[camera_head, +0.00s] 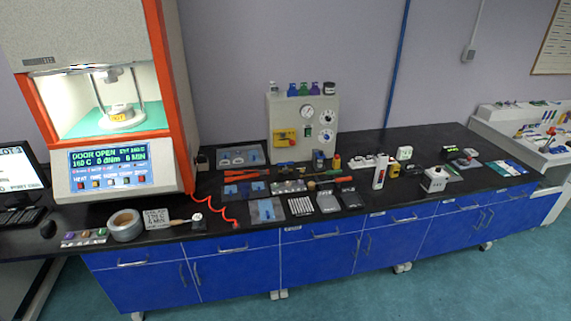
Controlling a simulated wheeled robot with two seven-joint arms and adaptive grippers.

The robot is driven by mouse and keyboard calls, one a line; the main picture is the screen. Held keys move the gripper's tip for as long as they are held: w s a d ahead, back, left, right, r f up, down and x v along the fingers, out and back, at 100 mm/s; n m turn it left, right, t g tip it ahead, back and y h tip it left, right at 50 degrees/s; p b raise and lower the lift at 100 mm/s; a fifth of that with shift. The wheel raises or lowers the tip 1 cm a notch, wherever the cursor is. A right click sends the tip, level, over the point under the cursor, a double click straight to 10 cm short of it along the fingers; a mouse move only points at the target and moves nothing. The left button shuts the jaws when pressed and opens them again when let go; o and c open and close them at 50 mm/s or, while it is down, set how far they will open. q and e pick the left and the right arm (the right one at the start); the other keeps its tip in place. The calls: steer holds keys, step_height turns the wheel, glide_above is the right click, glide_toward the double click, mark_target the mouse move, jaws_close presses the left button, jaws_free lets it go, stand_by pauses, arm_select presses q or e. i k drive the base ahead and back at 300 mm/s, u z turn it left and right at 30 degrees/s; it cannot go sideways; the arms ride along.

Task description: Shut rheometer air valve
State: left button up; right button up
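The rheometer (182,100), a grey and orange machine, stands at the left of the bench. Its chamber is open and lit, and its display (108,159) reads "DOOR OPEN". A grey panel (273,112) with round gauges (307,112) stands at the back of the bench, right of the machine. A yellow part with red on it (285,137) sits at the panel's lower left; it may be the air valve, but it is too small to tell its handle position. A red coiled hose (213,208) runs from the rheometer's lower right onto the bench. Neither gripper is in view.
The black bench top (375,215) carries several small tools and trays in front of the panel. The teal floor before the blue cabinets (322,258) is clear.

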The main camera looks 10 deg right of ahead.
mark_target(286, 165)
steer(key=z, duration=0.1)
steer(key=i, duration=0.9)
steer(key=z, duration=0.7)
steer(key=i, duration=1.5)
steer(key=z, duration=0.55)
